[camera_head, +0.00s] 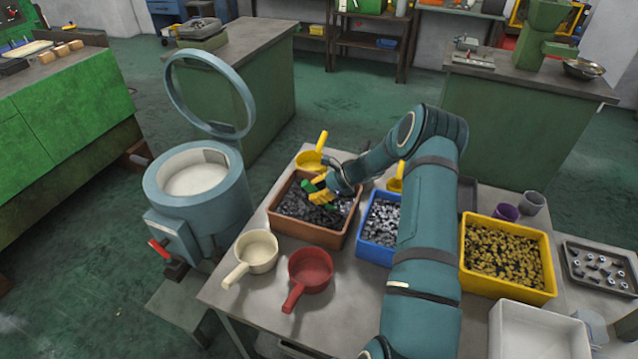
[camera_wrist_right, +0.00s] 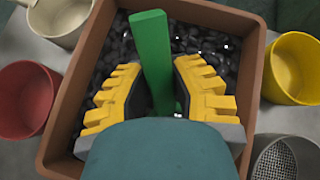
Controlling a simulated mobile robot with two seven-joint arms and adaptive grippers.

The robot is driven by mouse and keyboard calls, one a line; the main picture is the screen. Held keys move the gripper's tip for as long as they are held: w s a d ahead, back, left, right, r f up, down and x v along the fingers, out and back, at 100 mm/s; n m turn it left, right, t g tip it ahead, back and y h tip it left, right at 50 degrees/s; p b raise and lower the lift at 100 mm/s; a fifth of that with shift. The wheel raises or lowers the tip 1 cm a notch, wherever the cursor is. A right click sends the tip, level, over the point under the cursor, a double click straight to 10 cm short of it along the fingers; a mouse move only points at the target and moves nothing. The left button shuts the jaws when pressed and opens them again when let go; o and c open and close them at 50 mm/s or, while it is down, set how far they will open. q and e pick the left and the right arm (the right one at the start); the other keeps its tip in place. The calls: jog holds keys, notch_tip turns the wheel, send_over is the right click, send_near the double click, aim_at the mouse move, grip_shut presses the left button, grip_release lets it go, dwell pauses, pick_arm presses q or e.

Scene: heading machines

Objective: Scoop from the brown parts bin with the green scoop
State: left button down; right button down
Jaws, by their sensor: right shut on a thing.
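The brown parts bin (camera_head: 299,236) stands on the table, left of the blue bin, and holds dark small parts. My right gripper (camera_head: 322,190) is over the bin, its yellow fingers shut on the green scoop's handle (camera_head: 331,209). In the right wrist view the brown bin (camera_wrist_right: 258,75) surrounds the gripper (camera_wrist_right: 163,95), and the green scoop's handle (camera_wrist_right: 152,60) stands up between the fingers. The scoop's bowl is hidden, so I cannot tell whether it holds parts. My left gripper is not in view.
A cream scoop (camera_head: 257,251) and a red scoop (camera_head: 311,270) lie in front of the bin. A yellow scoop (camera_head: 309,160) is behind it. The blue bin (camera_head: 375,250) is close on the right, the yellow bin (camera_head: 509,287) further right. A round machine (camera_head: 165,210) with a raised ring stands left.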

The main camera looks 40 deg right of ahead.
jog(key=shift+w+a+g+h+p, duration=0.2)
jog(key=shift+a+g+h+p, duration=0.1)
jog(key=shift+g+h+p, duration=0.15)
jog(key=shift+r+p, duration=0.35)
jog(key=shift+g+h, duration=0.45)
jog(key=shift+h, duration=0.4)
jog(key=r+p, duration=0.4)
jog(key=r, duration=0.1)
jog(key=a+r+p, duration=0.1)
jog(key=r+p, duration=0.2)
jog(key=shift+w+a, duration=0.1)
jog(key=shift+w, duration=0.3)
jog(key=shift+w+a+r+p, duration=0.1)
jog(key=shift+a+r+p, duration=0.05)
jog(key=shift+r+p, duration=0.7)
